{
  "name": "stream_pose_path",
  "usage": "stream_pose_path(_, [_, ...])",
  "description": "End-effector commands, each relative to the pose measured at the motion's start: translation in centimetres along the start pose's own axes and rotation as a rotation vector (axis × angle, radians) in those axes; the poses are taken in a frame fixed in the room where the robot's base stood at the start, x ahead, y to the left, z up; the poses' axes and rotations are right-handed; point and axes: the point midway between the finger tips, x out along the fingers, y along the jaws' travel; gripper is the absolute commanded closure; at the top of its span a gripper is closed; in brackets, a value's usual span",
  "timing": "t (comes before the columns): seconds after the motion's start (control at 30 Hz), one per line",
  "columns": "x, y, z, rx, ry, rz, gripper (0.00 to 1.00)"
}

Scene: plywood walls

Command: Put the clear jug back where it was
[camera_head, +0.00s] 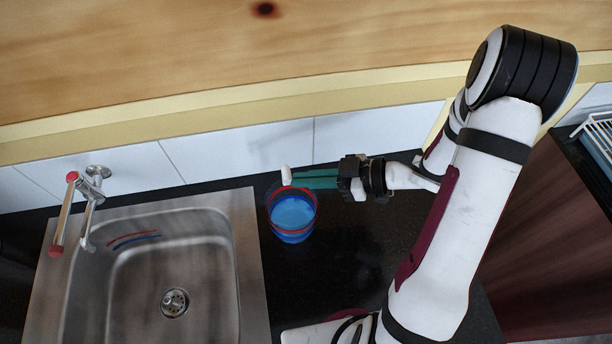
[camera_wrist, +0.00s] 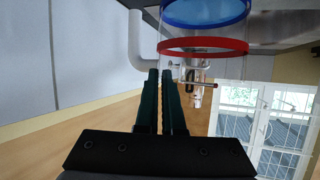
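The clear jug (camera_head: 292,213) has a red rim, a blue lower part and a white handle (camera_head: 286,176) on its wall side. It looks upright, over the dark counter just right of the sink; I cannot tell whether it touches the counter. In the wrist view the jug (camera_wrist: 205,46) fills the top, with its white handle at left. My gripper (camera_head: 293,180) points left, its teal fingertips at the handle. In the wrist view its fingers (camera_wrist: 160,72) are close together with a narrow gap. Their tips overlap the upper handle and rim, so any grip is unclear.
The steel sink (camera_head: 215,300) with a red-ended tap (camera_head: 88,200) is left of the jug. The white tiled wall (camera_head: 235,150) rises close behind. A white rack (camera_head: 600,140) is at far right.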

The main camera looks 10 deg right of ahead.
Motion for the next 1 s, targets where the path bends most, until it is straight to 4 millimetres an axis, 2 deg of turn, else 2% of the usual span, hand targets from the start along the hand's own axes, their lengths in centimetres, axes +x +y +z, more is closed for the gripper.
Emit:
stream_pose_path(0.03, [0.0,0.0,0.0,0.001,0.0,0.0,0.82])
stream_pose_path(0.1, [0.0,0.0,0.0,0.001,0.0,0.0,0.7])
stream_pose_path(0.13, [0.0,0.0,0.0,0.001,0.0,0.0,0.67])
stream_pose_path(0.47, [-0.4,0.0,-0.2,-0.001,0.0,0.001,0.67])
stream_pose_path(0.57, [-1.9,0.1,-0.2,-0.002,0.001,0.004,0.67])
stream_pose_path(0.9, [-9.9,0.1,-0.1,-0.001,-0.001,0.004,0.67])
stream_pose_path(1.0, [-11.4,0.1,-0.1,-0.001,0.0,0.003,0.67])
